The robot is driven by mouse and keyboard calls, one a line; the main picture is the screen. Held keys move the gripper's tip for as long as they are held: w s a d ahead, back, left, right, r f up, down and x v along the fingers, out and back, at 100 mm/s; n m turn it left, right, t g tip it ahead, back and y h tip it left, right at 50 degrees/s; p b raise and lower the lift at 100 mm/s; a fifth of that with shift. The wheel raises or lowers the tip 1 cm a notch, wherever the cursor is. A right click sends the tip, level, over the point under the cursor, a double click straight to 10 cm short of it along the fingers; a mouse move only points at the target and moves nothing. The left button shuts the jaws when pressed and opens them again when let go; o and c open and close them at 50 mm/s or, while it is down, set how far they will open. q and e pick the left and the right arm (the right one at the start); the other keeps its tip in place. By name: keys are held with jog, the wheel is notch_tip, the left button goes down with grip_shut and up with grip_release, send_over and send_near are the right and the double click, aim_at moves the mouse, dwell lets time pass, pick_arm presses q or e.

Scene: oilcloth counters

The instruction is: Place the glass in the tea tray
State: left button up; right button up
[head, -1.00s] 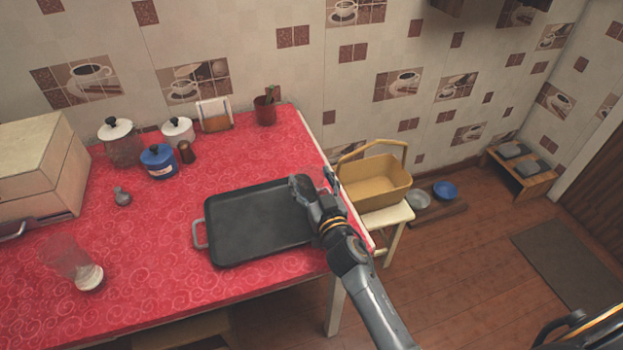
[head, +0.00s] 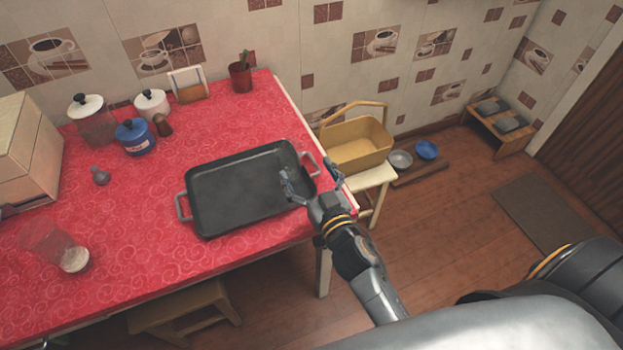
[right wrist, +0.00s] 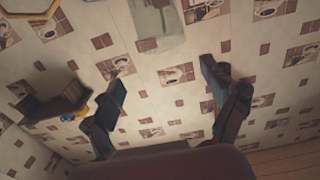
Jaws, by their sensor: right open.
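The tea tray (head: 235,200) is black, with grey handles, and lies empty on the right half of the red table. My right gripper (head: 308,172) is open at the tray's right end, its fingers spread on either side of the tray's right edge. In the right wrist view my open fingers (right wrist: 168,82) have nothing between them. They point toward the tiled wall. I cannot tell their height over the tray. My left gripper is not in view.
A beige box (head: 25,155) is at the left. A yellow basket (head: 358,147) sits on a stool at the right. The table between glass and tray is clear.

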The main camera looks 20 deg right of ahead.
jog(key=shift+s, duration=1.25)
jog(key=shift+d, duration=0.15)
